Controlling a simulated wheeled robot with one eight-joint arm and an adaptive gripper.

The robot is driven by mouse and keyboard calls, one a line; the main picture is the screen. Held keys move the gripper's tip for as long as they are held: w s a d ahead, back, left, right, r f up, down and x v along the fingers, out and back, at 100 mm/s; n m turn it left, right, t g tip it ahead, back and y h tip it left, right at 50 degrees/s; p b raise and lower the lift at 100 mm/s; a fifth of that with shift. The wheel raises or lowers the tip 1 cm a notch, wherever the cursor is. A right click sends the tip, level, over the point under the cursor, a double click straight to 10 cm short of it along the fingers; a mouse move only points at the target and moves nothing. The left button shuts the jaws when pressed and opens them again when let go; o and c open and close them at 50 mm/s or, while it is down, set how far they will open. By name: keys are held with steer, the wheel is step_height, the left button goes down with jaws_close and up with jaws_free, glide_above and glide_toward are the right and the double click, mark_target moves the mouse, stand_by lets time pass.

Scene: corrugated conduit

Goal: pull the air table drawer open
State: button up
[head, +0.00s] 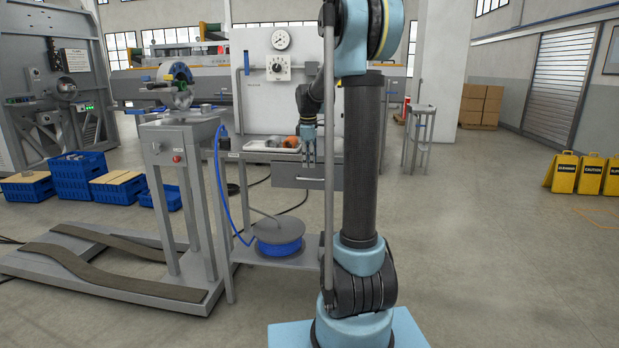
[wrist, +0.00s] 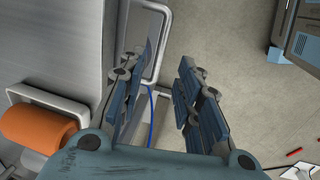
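The air table (head: 258,156) stands ahead, with a grey drawer (head: 284,175) under its top at the right; the drawer looks shut. My gripper (head: 309,160) points down just in front of the drawer front. In the wrist view my gripper (wrist: 167,60) has its two fingers apart, with nothing clamped. A grey U-shaped bar handle (wrist: 164,42) shows in the gap between the fingertips, seemingly untouched. I cannot tell exactly how deep the fingers reach around it. My forearm hides the area right of the drawer.
A tray with an orange cylinder (wrist: 40,130) lies on the tabletop beside the gripper. A blue hose reel (head: 279,240) sits on the lower shelf. A grey stand (head: 180,135) is at left. Floor at right is open, up to yellow caution signs (head: 590,175).

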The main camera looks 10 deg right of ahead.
mark_target(310, 179)
steer(key=f, duration=0.2)
steer(key=w+f, duration=0.1)
steer(key=f, duration=0.4)
steer(key=shift+w+d+f, duration=0.15)
steer(key=shift+d, duration=0.1)
jaws_close()
